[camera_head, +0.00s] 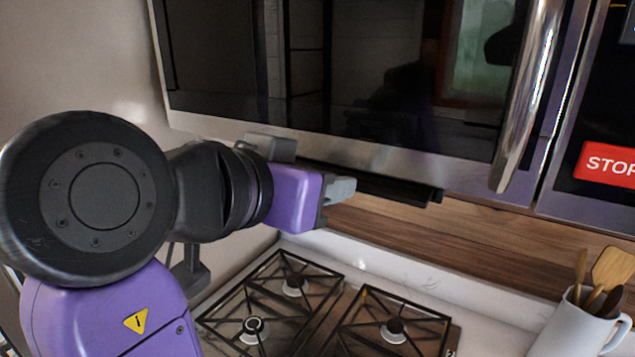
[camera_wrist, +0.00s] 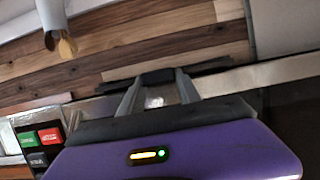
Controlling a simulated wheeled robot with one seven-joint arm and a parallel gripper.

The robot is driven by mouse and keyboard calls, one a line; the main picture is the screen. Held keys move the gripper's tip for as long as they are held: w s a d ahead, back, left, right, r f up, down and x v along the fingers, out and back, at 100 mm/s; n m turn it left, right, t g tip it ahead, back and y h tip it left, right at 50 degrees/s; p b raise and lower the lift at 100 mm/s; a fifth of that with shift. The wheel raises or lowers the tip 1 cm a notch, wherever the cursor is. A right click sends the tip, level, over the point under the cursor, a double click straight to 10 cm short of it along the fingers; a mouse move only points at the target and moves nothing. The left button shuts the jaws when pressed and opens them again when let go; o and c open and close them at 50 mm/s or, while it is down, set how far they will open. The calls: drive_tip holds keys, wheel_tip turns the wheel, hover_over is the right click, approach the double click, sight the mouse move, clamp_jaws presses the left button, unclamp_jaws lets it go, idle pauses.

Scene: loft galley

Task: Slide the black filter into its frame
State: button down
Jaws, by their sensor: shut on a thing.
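A thin black filter (camera_head: 395,190) shows edge-on as a dark strip just below the front lower edge of the microwave. My gripper (camera_head: 340,189), purple with grey fingers, reaches it from the left and is shut on its near part. In the wrist view, which looks upside down, the two fingers of my gripper (camera_wrist: 160,88) converge on a black piece of the filter (camera_wrist: 205,66). The frame is not clearly visible; the microwave's underside is hidden from the head camera. I cannot tell how far the filter sits inside the frame.
The microwave (camera_head: 340,75) with its metal handle (camera_head: 528,95) hangs directly above my gripper. A gas hob (camera_head: 290,310) with black grates lies below. A white mug of wooden utensils (camera_head: 575,325) stands at the right. Wooden backsplash (camera_head: 480,225) runs behind.

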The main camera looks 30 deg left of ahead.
drive_tip(key=shift+w, duration=1.05)
drive_tip(key=c, duration=0.8)
unclamp_jaws()
drive_tip(key=shift+d, duration=0.1)
drive_tip(key=shift+o, duration=0.2)
drive_tip(key=b+v, duration=0.2)
drive_tip(key=v, duration=0.5)
drive_tip(key=shift+s, duration=0.35)
drive_tip(key=shift+r, duration=0.1)
